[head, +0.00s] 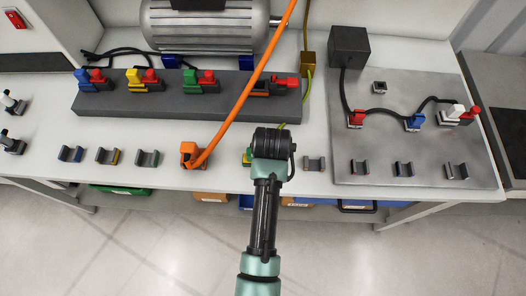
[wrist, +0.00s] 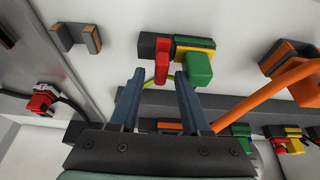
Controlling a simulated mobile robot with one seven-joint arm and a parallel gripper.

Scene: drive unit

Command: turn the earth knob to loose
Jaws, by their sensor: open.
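A green and yellow connector (wrist: 199,66) sits in a dark holder on the white bench, with a red knob (wrist: 162,62) beside it. I take this red knob to be the earth knob. In the head view only a sliver of the green and yellow connector (head: 247,156) shows; my arm hides the rest and the red knob. My gripper (wrist: 160,75) is open, its two blue fingers pointing at the connector. The red knob appears between the fingertips, and the green block lies by the right finger. I cannot tell whether they touch. It also shows from above in the head view (head: 272,142).
An orange connector (head: 188,153) with a thick orange cable (head: 235,100) stands to the left. A dark block (head: 170,102) with coloured connectors lies behind. A grey plate (head: 420,135) with red, blue and white connectors is at right. Empty holders (head: 314,163) line the front edge.

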